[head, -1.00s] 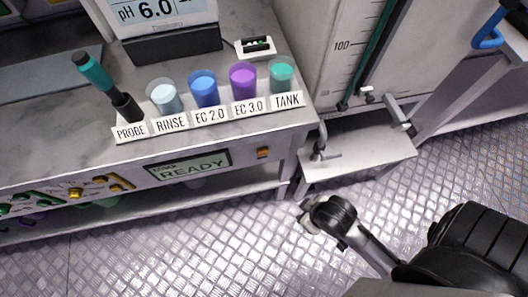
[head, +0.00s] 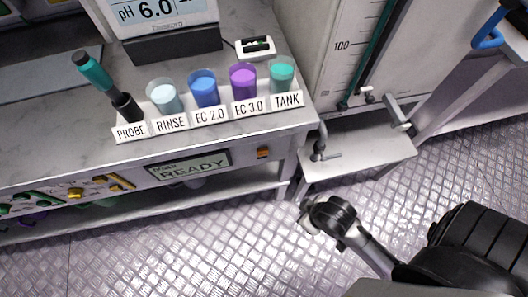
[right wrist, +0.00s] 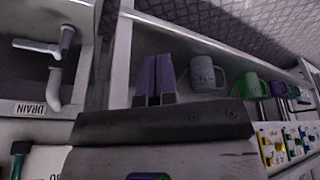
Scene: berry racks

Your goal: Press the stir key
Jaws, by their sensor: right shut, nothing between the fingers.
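An orange key (head: 264,152) sits on the bench's front face, right of a green display (head: 188,165) that reads READY. I cannot read a stir label on any key. My right gripper (head: 306,214) is in front of the bench, below and to the right of the orange key and apart from it. In the right wrist view its two fingers (right wrist: 156,80) are together and empty. The orange key is not clearly visible there. My left gripper is not in view.
A rack (head: 210,120) holds a probe (head: 95,72) and several cups on the bench. A low white stand (head: 358,160) is beside the bench. Knobs (head: 76,193) line the bench front at left. Mugs (right wrist: 207,74) show in the right wrist view. The metal floor (head: 190,250) is clear.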

